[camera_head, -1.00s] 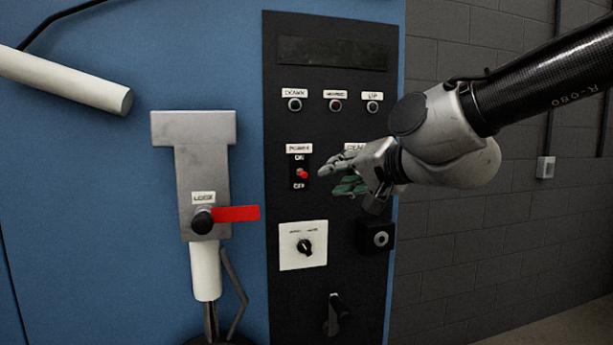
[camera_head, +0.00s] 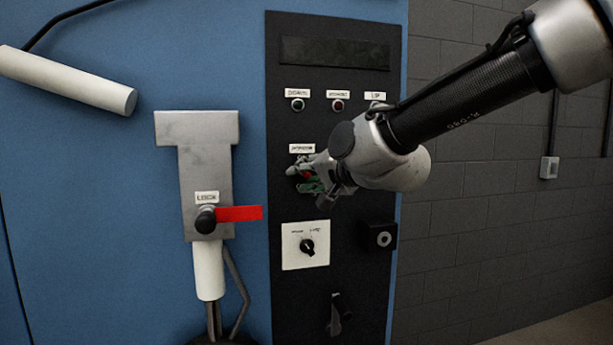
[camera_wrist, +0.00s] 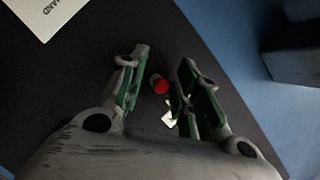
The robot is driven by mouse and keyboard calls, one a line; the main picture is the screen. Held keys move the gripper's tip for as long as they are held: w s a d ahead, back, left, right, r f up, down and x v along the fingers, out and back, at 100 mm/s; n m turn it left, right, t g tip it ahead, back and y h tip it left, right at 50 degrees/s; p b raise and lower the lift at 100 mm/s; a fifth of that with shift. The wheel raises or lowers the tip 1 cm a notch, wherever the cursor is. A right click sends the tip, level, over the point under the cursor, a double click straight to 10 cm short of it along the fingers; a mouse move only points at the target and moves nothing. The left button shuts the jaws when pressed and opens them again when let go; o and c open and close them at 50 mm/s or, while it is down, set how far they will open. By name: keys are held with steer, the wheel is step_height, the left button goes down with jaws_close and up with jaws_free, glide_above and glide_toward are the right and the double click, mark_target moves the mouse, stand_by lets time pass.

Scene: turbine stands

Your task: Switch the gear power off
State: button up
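The power switch is a small toggle with a red tip on the black control panel (camera_head: 285,215). A label (camera_head: 302,148) sits above it, too blurred to read now. My gripper (camera_head: 303,178) is in front of the switch and covers most of it and its ON and OFF marks. In the wrist view the red toggle tip (camera_wrist: 160,85) shows between the green-padded fingers of my gripper (camera_wrist: 165,62). The fingers are open, with a gap on both sides of the toggle. My arm hides the panel to the right, where a second label was.
Indicator buttons (camera_head: 298,105) line the panel above. A rotary knob (camera_head: 307,247) on a white plate is below, with a black box (camera_head: 380,238) to its right. A red lock lever (camera_head: 238,213) sticks out at left.

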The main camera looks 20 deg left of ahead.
jaws_close()
steer(key=shift+f, duration=0.1)
steer(key=shift+w+f+n+t+y, duration=0.1)
steer(key=shift+f+n+t+y, duration=0.3)
steer(key=shift+t+y, duration=0.3)
steer(key=shift+w+f+n+t+y, duration=0.1)
steer(key=shift+f+n+t+y, duration=0.1)
steer(key=shift+t+y, duration=0.25)
steer(key=shift+f+n+t+y, duration=0.1)
steer(key=shift+n+t+y, duration=0.15)
steer(key=shift+y, duration=0.4)
steer(key=shift+o, duration=1)
jaws_free()
